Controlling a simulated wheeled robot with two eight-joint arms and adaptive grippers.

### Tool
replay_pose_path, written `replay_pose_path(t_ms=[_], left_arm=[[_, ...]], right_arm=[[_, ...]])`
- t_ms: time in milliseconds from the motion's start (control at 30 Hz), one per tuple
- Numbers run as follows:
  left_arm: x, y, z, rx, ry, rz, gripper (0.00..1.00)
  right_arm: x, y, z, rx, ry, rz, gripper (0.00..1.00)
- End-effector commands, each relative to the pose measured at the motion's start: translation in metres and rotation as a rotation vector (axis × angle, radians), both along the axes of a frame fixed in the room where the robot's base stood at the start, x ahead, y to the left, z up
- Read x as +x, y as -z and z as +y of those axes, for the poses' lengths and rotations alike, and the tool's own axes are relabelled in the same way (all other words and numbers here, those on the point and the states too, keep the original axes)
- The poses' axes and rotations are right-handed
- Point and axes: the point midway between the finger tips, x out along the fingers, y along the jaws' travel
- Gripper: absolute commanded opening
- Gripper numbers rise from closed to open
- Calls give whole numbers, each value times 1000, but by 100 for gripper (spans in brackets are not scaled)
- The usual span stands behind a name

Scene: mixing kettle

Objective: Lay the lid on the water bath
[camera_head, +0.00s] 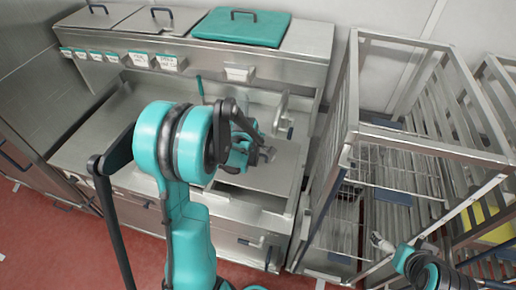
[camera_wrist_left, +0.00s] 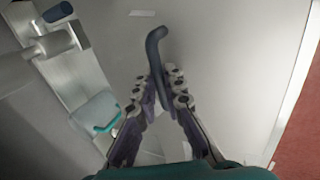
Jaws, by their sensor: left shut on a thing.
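The lid (camera_head: 280,168) is a flat steel plate over the right part of the steel counter. In the left wrist view the lid (camera_wrist_left: 225,65) fills much of the picture, and its dark bent handle (camera_wrist_left: 156,45) stands between my fingers. My left gripper (camera_head: 262,153) is shut on that handle; it also shows in the left wrist view (camera_wrist_left: 164,92). A dark gap of the water bath (camera_head: 232,194) shows at the lid's front left edge; the rest is hidden. I cannot tell whether the lid touches the rim. My right gripper (camera_head: 381,243) is low at the right, its fingers unclear.
A teal cover (camera_head: 241,28) and steel covers with dark handles lie on the back shelf. A faucet (camera_head: 281,108) stands behind the lid. A metal rack (camera_head: 350,130) stands close on the right. The counter's left part (camera_head: 105,135) is clear.

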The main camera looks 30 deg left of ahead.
Motion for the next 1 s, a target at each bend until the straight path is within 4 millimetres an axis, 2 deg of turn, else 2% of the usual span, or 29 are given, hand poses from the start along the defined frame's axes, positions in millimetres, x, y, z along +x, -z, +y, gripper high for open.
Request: replay_pose_path(t_ms=[533, 633, 1000], left_arm=[[1, 57, 0, 0, 0, -1, 0], [1, 51, 0, 0, 0, -1, 0], [0, 56, 0, 3, 1, -10, 0]], right_arm=[[0, 38, 0, 0, 0, 0, 100], [0, 33, 0, 0, 0, 0, 100], [0, 42, 0, 0, 0, 0, 100]])
